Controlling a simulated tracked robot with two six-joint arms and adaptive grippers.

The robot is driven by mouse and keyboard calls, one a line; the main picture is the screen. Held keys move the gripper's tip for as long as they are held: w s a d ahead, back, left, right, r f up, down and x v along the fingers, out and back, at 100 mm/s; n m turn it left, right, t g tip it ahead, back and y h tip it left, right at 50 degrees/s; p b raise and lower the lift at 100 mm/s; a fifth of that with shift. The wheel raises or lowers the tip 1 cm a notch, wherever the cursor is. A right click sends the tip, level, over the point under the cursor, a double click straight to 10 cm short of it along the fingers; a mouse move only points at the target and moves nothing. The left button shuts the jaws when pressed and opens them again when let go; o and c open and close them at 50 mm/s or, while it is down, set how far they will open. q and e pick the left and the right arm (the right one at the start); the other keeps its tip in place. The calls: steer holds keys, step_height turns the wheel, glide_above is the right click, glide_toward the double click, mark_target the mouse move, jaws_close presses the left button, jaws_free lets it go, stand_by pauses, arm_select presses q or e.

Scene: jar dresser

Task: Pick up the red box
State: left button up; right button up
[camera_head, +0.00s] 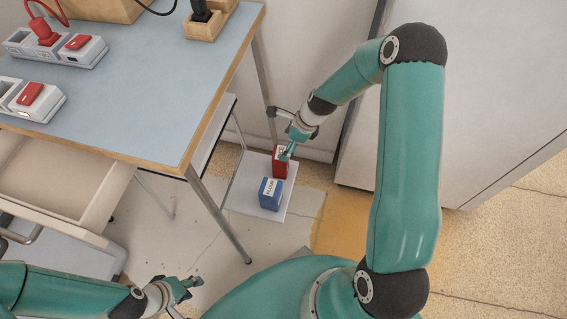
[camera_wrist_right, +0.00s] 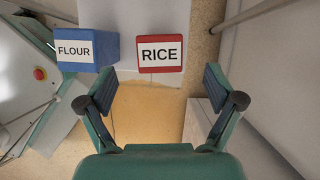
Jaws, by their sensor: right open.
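The red box (camera_head: 280,166) stands on a low white shelf (camera_head: 245,190) beside the table in the head view. In the right wrist view the red box (camera_wrist_right: 160,54) shows its RICE label, centred just beyond the fingertips. A blue box (camera_head: 270,193) labelled FLOUR stands next to it, nearer to me; it is to the left in the wrist view (camera_wrist_right: 88,50). My right gripper (camera_head: 291,150) is at the red box in the head view. In the wrist view its fingers (camera_wrist_right: 160,88) are open, with nothing between them. My left gripper (camera_head: 187,286) is low at the lower left, away from the boxes.
A blue-topped table (camera_head: 150,75) with a metal leg (camera_head: 220,222) stands left of the shelf. Sockets with red switches (camera_head: 78,42) and a black plug (camera_head: 200,10) are on it. A grey cabinet (camera_head: 490,90) stands to the right. An open drawer (camera_head: 60,185) is at the left.

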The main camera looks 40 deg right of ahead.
mark_target(281, 152)
steer(key=shift+w+a+f, duration=0.2)
steer(key=shift+f, duration=0.4)
steer(key=b+x, duration=0.2)
steer(key=x, duration=0.3)
steer(key=shift+s+d+f+b, duration=0.15)
steer(key=shift+f+b, duration=0.05)
steer(key=shift+b, duration=0.1)
steer(key=shift+r, duration=0.1)
jaws_close()
